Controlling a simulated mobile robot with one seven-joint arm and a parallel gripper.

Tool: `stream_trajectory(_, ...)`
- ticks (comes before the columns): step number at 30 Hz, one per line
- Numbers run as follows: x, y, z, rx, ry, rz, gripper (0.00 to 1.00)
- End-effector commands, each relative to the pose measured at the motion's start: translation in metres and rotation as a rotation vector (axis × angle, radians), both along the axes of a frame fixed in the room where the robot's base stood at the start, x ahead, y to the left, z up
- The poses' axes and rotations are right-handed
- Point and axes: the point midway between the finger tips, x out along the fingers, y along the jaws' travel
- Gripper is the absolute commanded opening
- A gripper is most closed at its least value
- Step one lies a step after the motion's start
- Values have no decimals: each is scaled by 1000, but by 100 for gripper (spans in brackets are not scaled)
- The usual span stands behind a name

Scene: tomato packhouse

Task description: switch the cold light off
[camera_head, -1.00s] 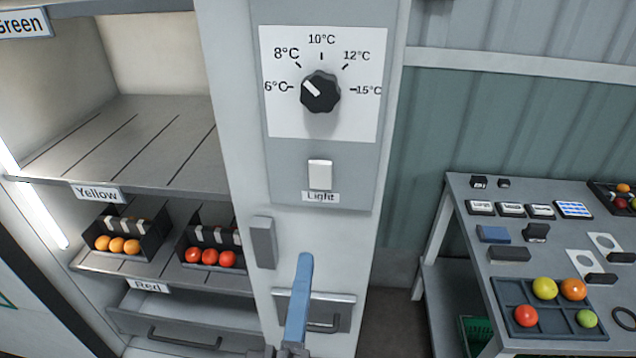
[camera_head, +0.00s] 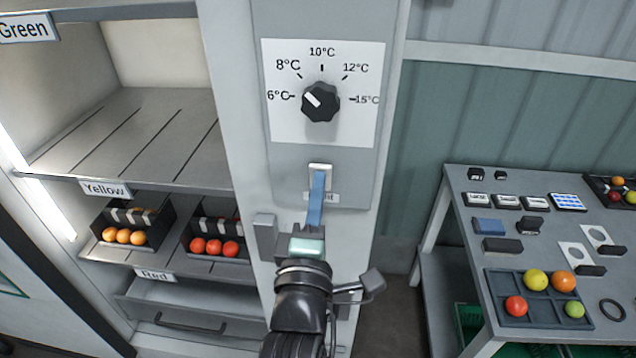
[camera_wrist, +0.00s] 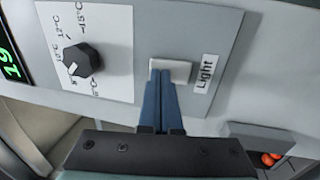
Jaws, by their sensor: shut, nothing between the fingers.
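The light switch (camera_head: 320,168) is a white rocker on the grey panel below the temperature dial, above a "Light" label. My gripper (camera_head: 318,178) has its blue fingers shut with nothing between them. The fingertips overlap the lower part of the switch in the head view and hide part of the label. In the wrist view the switch (camera_wrist: 171,70) lies right at the tips of the closed fingers (camera_wrist: 160,75); whether they press on it I cannot tell. A bright light strip (camera_head: 48,208) glows inside the cold cabinet at the left.
The black dial (camera_head: 321,101) sits above the switch, its mark between 6°C and 8°C. Cabinet shelves (camera_head: 130,140) at the left hold crates of orange and red tomatoes. A grey table (camera_head: 470,262) with a sorting tray (camera_head: 540,312) stands at the right.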

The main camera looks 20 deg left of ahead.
Motion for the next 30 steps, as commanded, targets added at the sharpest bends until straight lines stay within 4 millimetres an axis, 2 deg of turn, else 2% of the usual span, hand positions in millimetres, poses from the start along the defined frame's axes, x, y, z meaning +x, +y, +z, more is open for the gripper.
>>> stream_trajectory(11,2,1,0,0,1,0,0)
stream_trajectory(21,8,2,12,-23,80,0,0)
stream_trajectory(23,8,2,4,-22,79,0,0)
stream_trajectory(30,8,3,5,-22,76,0,0)
